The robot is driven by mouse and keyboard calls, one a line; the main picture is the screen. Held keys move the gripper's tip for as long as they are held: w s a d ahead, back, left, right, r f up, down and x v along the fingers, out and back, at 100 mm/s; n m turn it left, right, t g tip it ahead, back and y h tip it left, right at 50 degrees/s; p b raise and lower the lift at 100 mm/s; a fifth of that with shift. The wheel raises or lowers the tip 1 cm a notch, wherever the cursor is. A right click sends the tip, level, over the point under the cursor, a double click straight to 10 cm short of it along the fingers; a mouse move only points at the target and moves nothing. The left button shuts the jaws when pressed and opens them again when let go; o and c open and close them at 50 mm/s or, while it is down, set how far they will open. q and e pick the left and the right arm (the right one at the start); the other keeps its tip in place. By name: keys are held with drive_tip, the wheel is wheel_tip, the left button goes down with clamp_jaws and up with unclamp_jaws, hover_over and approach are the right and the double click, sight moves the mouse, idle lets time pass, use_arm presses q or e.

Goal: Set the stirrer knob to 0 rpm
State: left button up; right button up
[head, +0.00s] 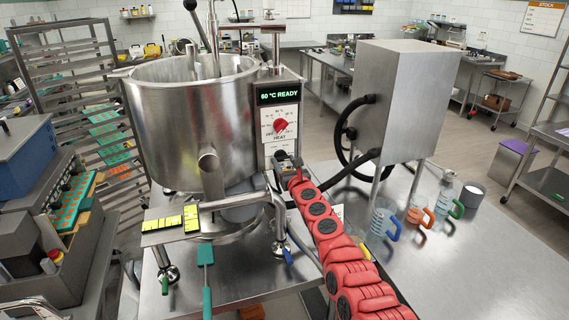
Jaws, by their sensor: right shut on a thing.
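The steel kettle (180,105) stands on the steel table with a control box (281,92) on its right side. The box display reads "60 °C READY". Below it is a red heat knob (281,125) on a white dial marked HEAT. My right arm comes in from the bottom, and its gripper (287,160) is at the lower part of the control box, just below the heat dial. It is shut on the stirrer knob, which the gripper hides, so I cannot read its setting. My left gripper is not in view.
A steel cabinet (385,95) with black hoses stands right of the kettle. Jugs with blue (384,223), orange (420,212) and green (447,195) handles stand on the table (480,265). A rack (75,95) and trays are at left. The table's right front is clear.

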drive_tip(key=c, duration=0.4)
drive_tip(key=shift+n, duration=0.3)
drive_tip(key=n, duration=0.5)
drive_tip(key=shift+n, duration=0.3)
drive_tip(key=shift+f+n+b, duration=0.15)
drive_tip(key=shift+n+b, duration=11.75)
drive_tip(key=shift+n, duration=3)
